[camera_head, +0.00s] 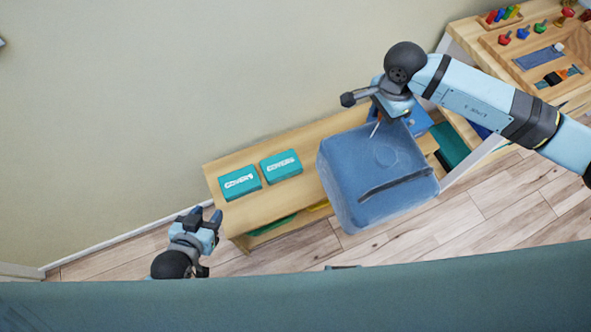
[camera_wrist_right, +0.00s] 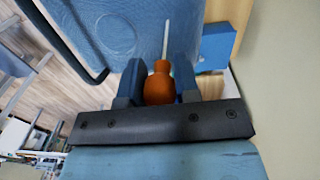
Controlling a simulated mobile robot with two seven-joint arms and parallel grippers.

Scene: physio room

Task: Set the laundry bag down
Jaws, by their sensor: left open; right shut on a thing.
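The laundry bag (camera_head: 375,180) is a blue, soft-cornered block with a dark strip across its side. In the head view it overlaps the wooden bench and the floor; I cannot tell whether it rests on anything. My right gripper (camera_head: 380,112) is at the bag's upper edge, shut on an orange bulb-shaped piece (camera_wrist_right: 160,84). A thin pale cord or shaft runs from this piece toward the bag; whether it joins the bag is unclear. The bag (camera_wrist_right: 112,30) also fills the upper left of the right wrist view. My left gripper (camera_head: 206,216) is open and empty, left of the bench.
Two teal boxes, one (camera_head: 240,183) left of the other (camera_head: 281,166), lie on the wooden bench (camera_head: 222,165). Blue and teal items are partly hidden behind the bag. A wooden table (camera_head: 495,45) with coloured pegs stands at upper right. Floor (camera_head: 500,200) is bare at lower right.

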